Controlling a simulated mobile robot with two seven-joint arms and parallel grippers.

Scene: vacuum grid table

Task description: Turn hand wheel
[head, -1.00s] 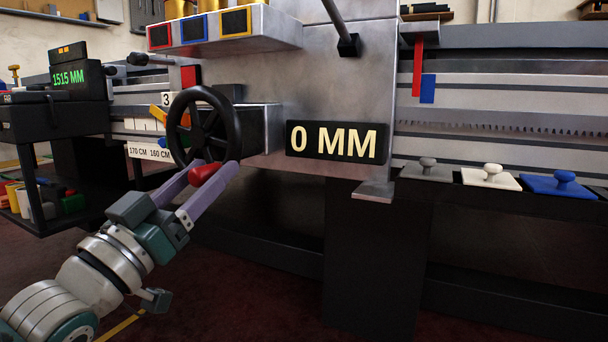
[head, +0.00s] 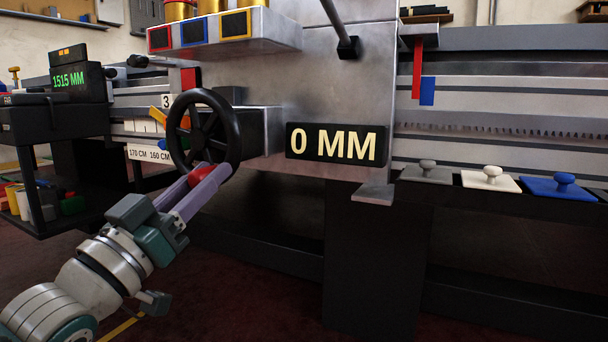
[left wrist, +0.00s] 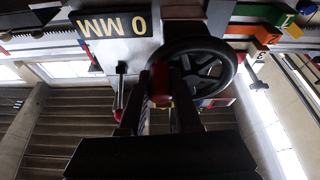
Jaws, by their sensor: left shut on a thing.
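The black hand wheel (head: 174,122) stands upright on the front of the machine, left of the "0 MM" display (head: 337,144). A red knob (head: 200,174) sits at the wheel's lower rim. My left gripper (head: 205,173) comes up from the lower left, its two purple fingers closed on the red knob from both sides. In the left wrist view, the wheel (left wrist: 232,63) appears with the red knob (left wrist: 160,82) between the dark fingers, and the display (left wrist: 115,25) is upside down. The fingers partly hide the knob. My right gripper is not in view.
Grey (head: 427,171), white (head: 491,178) and blue (head: 564,186) knobbed blocks sit on a ledge at right. A shelf with red, blue and yellow framed panels (head: 201,30) juts out above the wheel. A dark cart (head: 40,125) stands at left. Floor below is open.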

